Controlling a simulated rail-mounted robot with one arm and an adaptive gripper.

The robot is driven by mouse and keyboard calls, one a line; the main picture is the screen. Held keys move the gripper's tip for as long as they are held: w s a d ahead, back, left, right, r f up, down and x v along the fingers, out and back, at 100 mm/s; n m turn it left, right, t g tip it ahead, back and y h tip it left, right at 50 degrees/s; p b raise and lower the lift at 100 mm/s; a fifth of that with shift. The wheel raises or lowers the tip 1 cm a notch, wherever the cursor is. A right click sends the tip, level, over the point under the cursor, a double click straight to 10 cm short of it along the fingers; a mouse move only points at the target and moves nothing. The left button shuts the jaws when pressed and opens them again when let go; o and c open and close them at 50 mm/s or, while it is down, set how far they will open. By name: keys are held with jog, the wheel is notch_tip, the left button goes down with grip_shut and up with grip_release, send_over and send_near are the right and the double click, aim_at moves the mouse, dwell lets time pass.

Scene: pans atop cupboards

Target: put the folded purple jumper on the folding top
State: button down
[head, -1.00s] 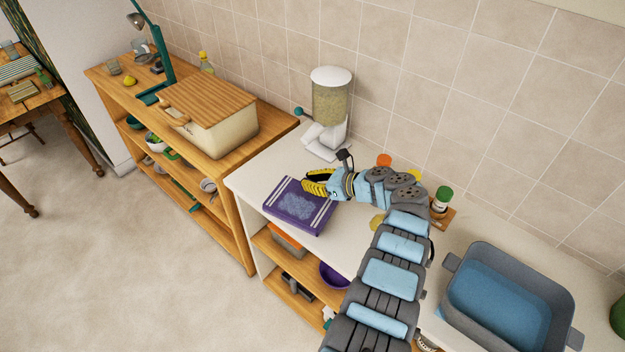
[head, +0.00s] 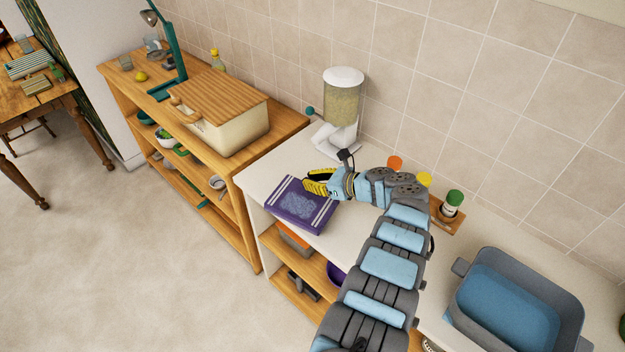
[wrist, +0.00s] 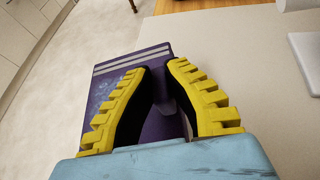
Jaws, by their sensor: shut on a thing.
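The folded purple jumper (head: 295,208), with pale stripes at two ends and a pale blue speckled patch, is at the left end of the white counter (head: 268,165), by its front edge. I cannot tell if it rests on the counter or hangs just above it. My gripper (head: 314,188) is shut on the jumper's wall-side edge. In the wrist view, my yellow ribbed fingers (wrist: 160,75) close over purple cloth (wrist: 162,128), and the jumper's striped end lies beyond. Which surface is the folding top is not clear from these views.
A grain dispenser (head: 343,105) stands behind the jumper. A wooden shelf unit (head: 285,125) to the left bears a lidded box (head: 225,115) and a teal lamp (head: 178,65). Jars (head: 453,203) and a grey-blue tub (head: 515,310) stand to the right. A wooden table (head: 62,95) is far left.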

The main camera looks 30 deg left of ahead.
jog(key=shift+s+a+f, duration=0.1)
jog(key=shift+a+f, duration=0.05)
jog(key=shift+s+a, duration=0.15)
jog(key=shift+a, duration=0.3)
jog(key=shift+a, duration=0.1)
jog(key=shift+a, duration=0.2)
jog(key=shift+s+a, duration=0.1)
jog(key=shift+a, duration=0.25)
